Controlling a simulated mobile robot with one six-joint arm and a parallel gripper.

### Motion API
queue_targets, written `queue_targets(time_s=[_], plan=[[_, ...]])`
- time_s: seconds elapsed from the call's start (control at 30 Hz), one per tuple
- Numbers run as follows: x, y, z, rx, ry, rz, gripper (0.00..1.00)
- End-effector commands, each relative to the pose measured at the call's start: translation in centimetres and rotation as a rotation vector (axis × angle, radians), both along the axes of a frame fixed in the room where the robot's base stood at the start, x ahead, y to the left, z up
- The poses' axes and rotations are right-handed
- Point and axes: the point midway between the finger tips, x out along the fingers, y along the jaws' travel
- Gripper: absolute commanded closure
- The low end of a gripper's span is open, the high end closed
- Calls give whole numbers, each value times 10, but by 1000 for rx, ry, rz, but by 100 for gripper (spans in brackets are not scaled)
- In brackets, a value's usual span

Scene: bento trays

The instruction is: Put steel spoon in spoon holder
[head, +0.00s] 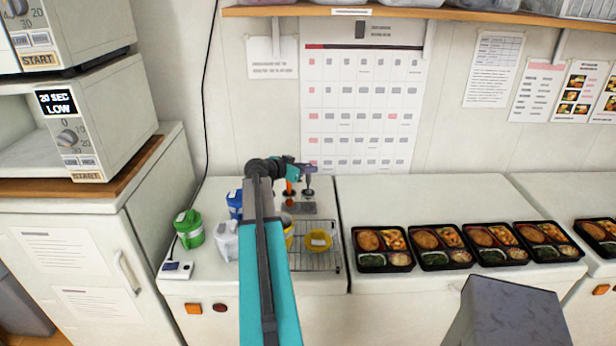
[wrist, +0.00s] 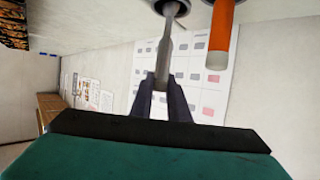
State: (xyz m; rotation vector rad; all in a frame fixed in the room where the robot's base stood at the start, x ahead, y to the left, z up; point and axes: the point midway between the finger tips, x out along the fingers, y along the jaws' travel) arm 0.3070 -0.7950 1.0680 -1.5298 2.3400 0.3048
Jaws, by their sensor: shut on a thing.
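My gripper (head: 307,168) is above the back of the left counter in the head view. In the wrist view my gripper (wrist: 164,80) is shut on the narrow grey handle of the steel spoon (wrist: 168,50). The spoon also shows in the head view (head: 308,184), roughly upright below the jaws. An orange-handled utensil (head: 288,188) stands close to its left; its handle shows in the wrist view (wrist: 219,35). The low grey spoon holder (head: 300,208) lies beneath both. I cannot tell whether the spoon is seated in it.
A wire rack (head: 325,262) with a yellow bowl (head: 318,240) is in front of the holder. A green container (head: 188,229) and blue container (head: 235,204) stand at left. Several bento trays (head: 384,269) line the counter at right.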

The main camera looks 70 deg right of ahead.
Motion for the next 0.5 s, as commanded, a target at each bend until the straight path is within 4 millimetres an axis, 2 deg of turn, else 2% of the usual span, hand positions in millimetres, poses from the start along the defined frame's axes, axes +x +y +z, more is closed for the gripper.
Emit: queue_targets(time_s=[0.33, 0.5], plan=[[1, 0, -27, 2, 1, 1, 100], [1, 0, -34, 0, 0, 1, 100]])
